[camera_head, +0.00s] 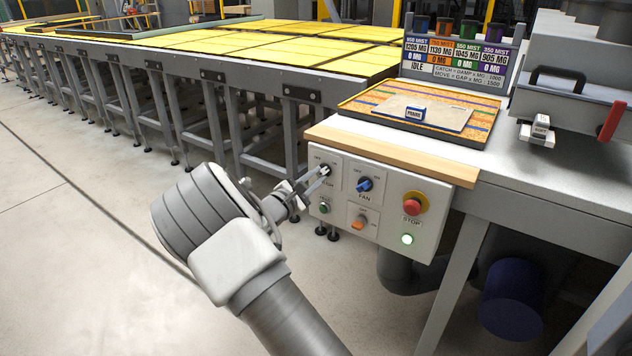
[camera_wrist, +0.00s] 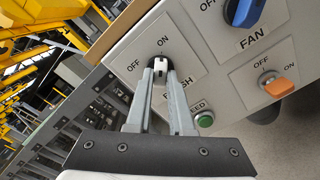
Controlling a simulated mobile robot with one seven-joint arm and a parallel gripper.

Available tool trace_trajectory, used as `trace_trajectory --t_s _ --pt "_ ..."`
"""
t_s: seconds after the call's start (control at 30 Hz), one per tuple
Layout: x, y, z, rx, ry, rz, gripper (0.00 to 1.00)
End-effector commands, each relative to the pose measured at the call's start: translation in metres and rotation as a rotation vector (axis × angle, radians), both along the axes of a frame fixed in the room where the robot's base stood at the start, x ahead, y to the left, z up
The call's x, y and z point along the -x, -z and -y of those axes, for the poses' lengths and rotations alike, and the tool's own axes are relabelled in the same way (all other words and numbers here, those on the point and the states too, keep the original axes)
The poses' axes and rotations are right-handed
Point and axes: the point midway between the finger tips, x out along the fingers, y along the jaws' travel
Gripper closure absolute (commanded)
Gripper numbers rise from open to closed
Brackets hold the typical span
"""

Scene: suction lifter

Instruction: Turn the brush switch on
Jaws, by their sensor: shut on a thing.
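The brush switch (camera_wrist: 160,67) is a small dark knob with a white grip on a light grey panel plate. Its OFF label is to its left and its ON label above it in the wrist view. The white grip stands roughly upright there, on the ON side, but its exact setting is hard to tell. My gripper (camera_wrist: 161,84) has a finger on each side of the knob and is shut on it. The fingers hide part of the brush label. In the head view my gripper (camera_head: 322,172) reaches the upper left of the control panel (camera_head: 386,240).
On the panel, the blue fan knob (camera_head: 365,184) is to the right, the orange knob (camera_head: 359,223) below it, and a green button (camera_head: 324,208) under the brush switch. The red stop button (camera_head: 412,206) is farther right. A wooden ledge (camera_head: 390,153) juts out above the panel.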

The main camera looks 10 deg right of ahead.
Motion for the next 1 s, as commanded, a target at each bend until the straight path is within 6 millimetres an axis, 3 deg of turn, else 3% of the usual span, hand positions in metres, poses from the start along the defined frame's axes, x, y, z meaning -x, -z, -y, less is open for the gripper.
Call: trace_trajectory --t_s 0.5,0.53,0.67,1.0 --pt "0.0003 0.0019 -0.001 -0.016 -0.001 0.009 1.0" --pt "0.0003 0.0019 -0.001 -0.016 -0.001 0.009 0.77" --pt "0.0002 0.0014 -0.0008 -0.014 -0.001 0.01 0.53" --pt "0.0011 0.0002 -0.0017 -0.013 -0.001 0.011 0.5"
